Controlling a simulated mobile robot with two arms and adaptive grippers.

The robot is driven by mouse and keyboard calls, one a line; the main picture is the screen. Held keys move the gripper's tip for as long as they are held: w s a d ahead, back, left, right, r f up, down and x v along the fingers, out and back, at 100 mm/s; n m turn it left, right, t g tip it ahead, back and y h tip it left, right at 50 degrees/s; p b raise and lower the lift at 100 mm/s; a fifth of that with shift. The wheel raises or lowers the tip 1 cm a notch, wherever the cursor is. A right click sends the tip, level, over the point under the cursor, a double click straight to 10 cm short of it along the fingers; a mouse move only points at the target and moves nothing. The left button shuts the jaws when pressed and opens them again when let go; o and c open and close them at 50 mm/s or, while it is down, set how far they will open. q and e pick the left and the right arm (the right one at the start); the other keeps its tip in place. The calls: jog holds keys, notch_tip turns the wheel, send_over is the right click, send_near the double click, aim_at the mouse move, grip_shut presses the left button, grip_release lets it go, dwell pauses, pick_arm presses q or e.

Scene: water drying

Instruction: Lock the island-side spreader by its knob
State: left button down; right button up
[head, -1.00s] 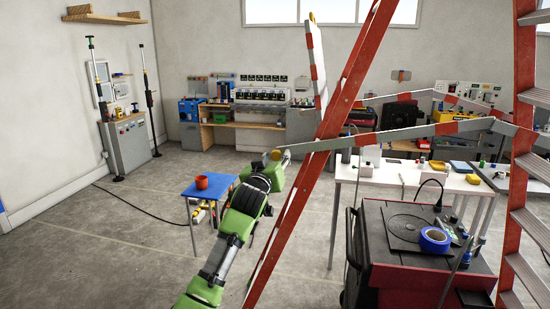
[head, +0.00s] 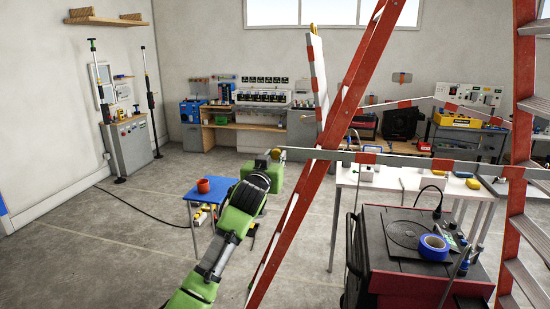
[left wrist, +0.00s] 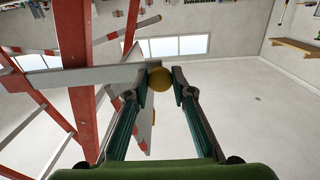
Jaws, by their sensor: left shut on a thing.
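My left gripper (head: 271,157) is shut on the knob, with a fingertip on each side in the left wrist view (left wrist: 160,90). The far spreader (head: 435,98) is bent upward in the middle. My right gripper is not in view.
A red cart (head: 425,285) with blue tape (head: 433,247) stands right of the ladder, before a white table (head: 400,180). The floor at left is mostly clear.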

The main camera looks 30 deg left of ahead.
pick_arm(q)
jog(key=shift+r, duration=0.3)
jog(key=c, duration=1.8)
grip_release()
jog(key=shift+c, duration=0.2)
jog(key=shift+o, duration=0.6)
jog(key=shift+s+f, duration=0.1)
jog(key=shift+f, duration=0.05)
jog(key=v, duration=1.2)
